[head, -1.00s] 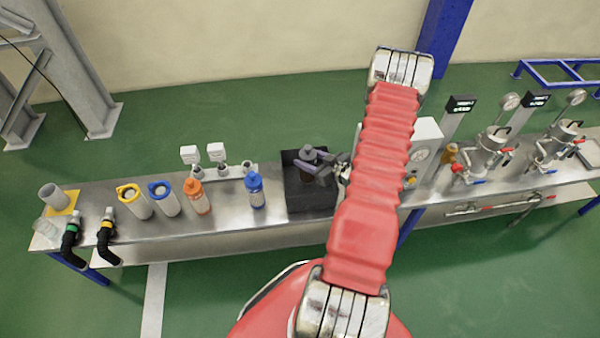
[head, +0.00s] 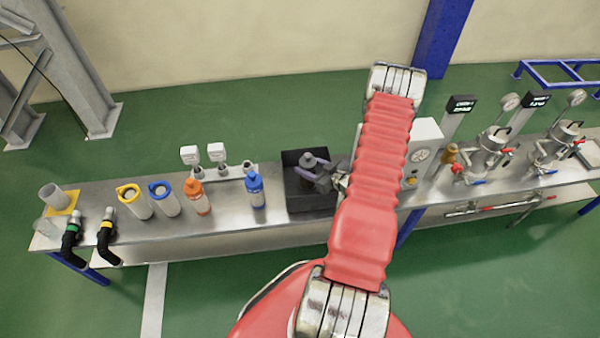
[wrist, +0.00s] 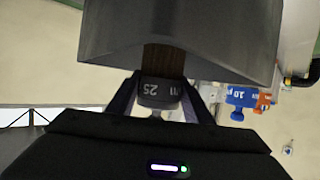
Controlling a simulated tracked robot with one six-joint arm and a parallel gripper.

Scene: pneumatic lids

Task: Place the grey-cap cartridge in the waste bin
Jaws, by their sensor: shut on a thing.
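The dark waste bin (head: 312,202) stands on the metal bench, left of my red arm in the head view. My gripper (head: 311,168) is shut on the grey-cap cartridge (head: 307,157), over the bin's opening. In the wrist view, which is upside down, the fingers (wrist: 160,100) close on either side of the grey cap (wrist: 155,90), marked 25. The brown cartridge body (wrist: 164,60) runs behind the grey bin wall (wrist: 180,30), which hides its lower end. I cannot tell whether it touches the bin floor.
A blue bottle (head: 255,190) and an orange bottle (head: 196,197) stand left of the bin. Two ringed cylinders (head: 135,203) are further left. A white gauge box (head: 427,140) and metal vessels (head: 487,158) stand to the right. Bare bench lies between the blue bottle and the bin.

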